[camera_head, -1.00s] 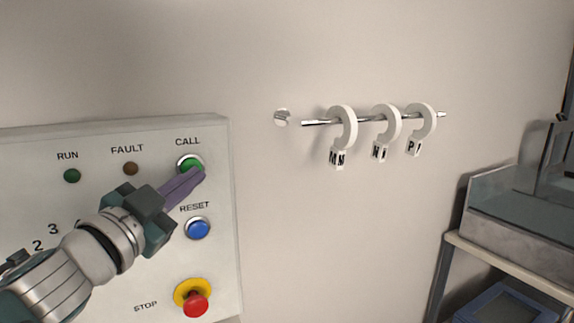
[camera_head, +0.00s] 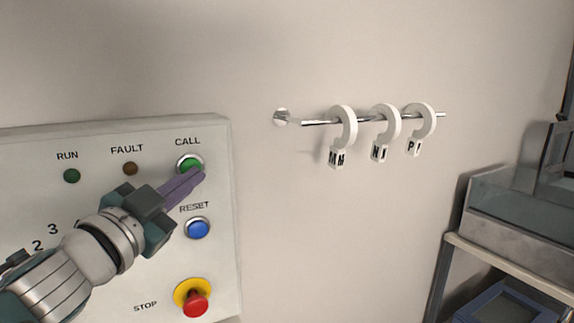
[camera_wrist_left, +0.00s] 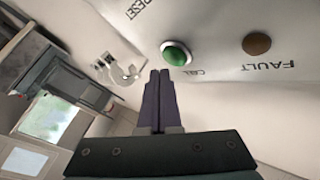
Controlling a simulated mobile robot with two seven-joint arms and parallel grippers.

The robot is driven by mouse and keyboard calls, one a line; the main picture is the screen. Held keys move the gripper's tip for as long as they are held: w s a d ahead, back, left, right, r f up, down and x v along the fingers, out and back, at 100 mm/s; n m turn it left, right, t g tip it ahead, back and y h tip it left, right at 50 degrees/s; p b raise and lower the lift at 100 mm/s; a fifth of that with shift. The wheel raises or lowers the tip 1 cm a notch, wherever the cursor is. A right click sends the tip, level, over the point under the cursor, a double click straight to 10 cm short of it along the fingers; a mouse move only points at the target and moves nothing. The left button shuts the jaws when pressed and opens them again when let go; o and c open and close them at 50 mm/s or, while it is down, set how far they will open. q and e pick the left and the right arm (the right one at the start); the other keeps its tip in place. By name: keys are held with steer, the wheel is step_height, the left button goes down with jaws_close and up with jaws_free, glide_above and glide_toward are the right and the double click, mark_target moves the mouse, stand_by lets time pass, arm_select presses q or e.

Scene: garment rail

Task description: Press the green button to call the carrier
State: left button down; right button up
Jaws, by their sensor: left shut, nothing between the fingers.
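The green button (camera_head: 189,162) sits under the word CALL on a pale control panel (camera_head: 100,206), inside a metal ring. My left gripper (camera_head: 199,174) is shut and empty, its purple fingers close together. In the head view its tips overlap the lower edge of the green button. In the left wrist view the fingertips (camera_wrist_left: 160,73) show just beside the green button (camera_wrist_left: 176,54), and a contact cannot be made out. My right gripper is in neither view.
The panel also has a blue RESET button (camera_head: 198,228), a red STOP knob (camera_head: 196,303), and RUN (camera_head: 72,176) and FAULT (camera_head: 130,168) lamps. Right of it, white hooks (camera_head: 345,128) hang on a metal rail (camera_head: 312,122). A shelf (camera_head: 510,266) stands at far right.

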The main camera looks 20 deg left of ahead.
arm_select(q)
steer(key=shift+w+a, duration=0.3)
